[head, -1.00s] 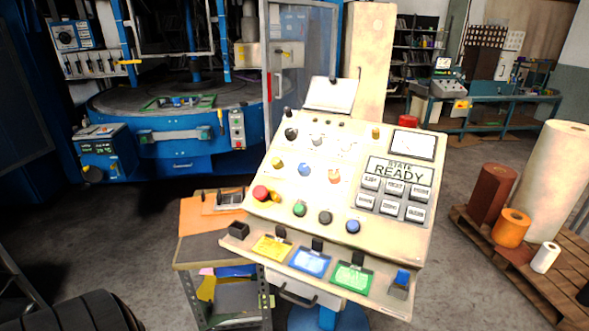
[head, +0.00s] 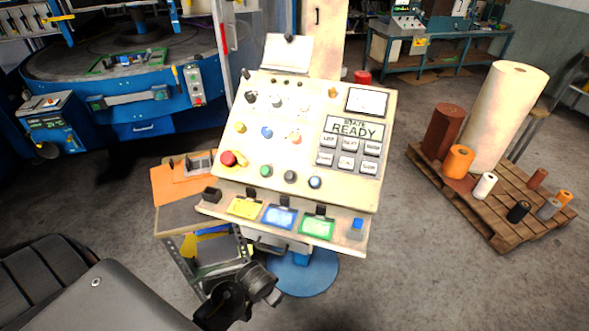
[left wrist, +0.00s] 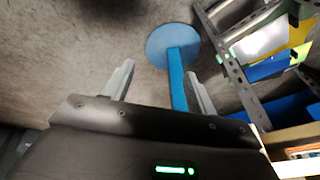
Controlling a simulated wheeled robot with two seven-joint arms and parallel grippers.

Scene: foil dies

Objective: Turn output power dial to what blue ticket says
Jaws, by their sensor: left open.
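A slanted cream control panel (head: 225,120) stands on a blue pedestal in the head view. The blue ticket (head: 280,217) lies on its front ledge between a yellow ticket (head: 244,208) and a green ticket (head: 317,228); its writing is too small to read. Small dark knobs sit at the panel's upper left, including one black knob (head: 250,97). I cannot tell which is the output power dial. My left gripper (left wrist: 160,85) is open and empty in the left wrist view, with the pedestal and its round base (left wrist: 172,44) beyond its fingers. My right gripper is not in view.
A cart with an orange top (head: 180,185) stands left of the panel. A red mushroom button (head: 228,158) and several coloured buttons crowd the panel. A pallet (head: 490,222) with rolls is at the right. Floor between panel and pallet is clear.

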